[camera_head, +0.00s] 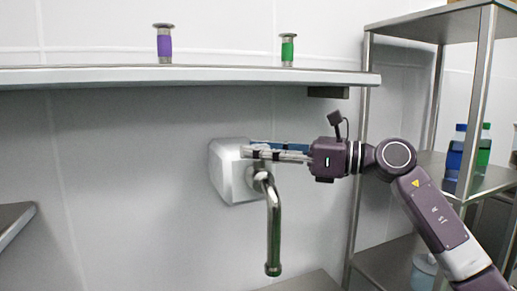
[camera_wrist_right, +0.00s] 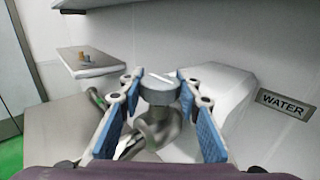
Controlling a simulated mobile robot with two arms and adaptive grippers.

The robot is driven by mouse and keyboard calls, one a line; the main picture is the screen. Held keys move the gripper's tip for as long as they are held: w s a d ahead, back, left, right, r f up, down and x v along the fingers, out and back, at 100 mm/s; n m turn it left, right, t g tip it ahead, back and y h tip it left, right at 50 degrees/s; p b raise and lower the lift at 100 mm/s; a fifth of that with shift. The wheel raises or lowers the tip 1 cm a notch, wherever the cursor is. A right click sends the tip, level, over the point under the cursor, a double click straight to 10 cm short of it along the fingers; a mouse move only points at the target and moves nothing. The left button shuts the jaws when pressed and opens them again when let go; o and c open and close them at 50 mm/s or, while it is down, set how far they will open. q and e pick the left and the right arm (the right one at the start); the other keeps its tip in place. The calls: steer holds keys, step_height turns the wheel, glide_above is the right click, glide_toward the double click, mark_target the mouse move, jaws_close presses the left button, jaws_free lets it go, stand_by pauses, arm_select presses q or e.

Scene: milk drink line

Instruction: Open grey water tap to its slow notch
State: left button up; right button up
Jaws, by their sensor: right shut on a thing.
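The grey water tap is on the wall, with a pale box-shaped body (camera_head: 227,178) and a curved metal spout (camera_head: 273,225) that hangs down, ending in a dark greenish tip. In the right wrist view its round grey knob (camera_wrist_right: 159,91) with a white mark on top sits between the blue-padded fingers. My right gripper (camera_head: 252,151) reaches in from the right at the top of the tap and is shut on the knob; the wrist view shows its fingertips (camera_wrist_right: 162,84) on either side. The fingers hide the knob in the head view. My left gripper is not in view.
A wall shelf (camera_head: 190,75) above the tap holds a purple-banded piece (camera_head: 164,45) and a green-banded piece (camera_head: 287,50). A metal rack (camera_head: 362,150) with blue and green bottles stands at the right. A "WATER" label (camera_wrist_right: 283,104) is right of the tap.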

steer(key=shift+r+n+g+y+p, duration=0.2)
steer(key=shift+n+g+p, duration=0.4)
steer(key=shift+g+p, duration=0.25)
steer(key=shift+r+n+g+y+p, duration=0.2)
steer(key=shift+n+g+p, duration=0.45)
steer(key=shift+g, duration=0.3)
steer(key=n+g+p, duration=0.2)
steer(key=g+p, duration=0.1)
steer(key=shift+g+p, duration=0.3)
steer(key=shift+p, duration=0.05)
steer(key=shift+f+n+g+p, duration=0.1)
steer(key=shift+n+g+p, duration=0.35)
steer(key=shift+g+p, duration=0.25)
steer(key=o, duration=1.2)
steer(key=shift+d+f, duration=0.15)
steer(key=shift+f, duration=0.15)
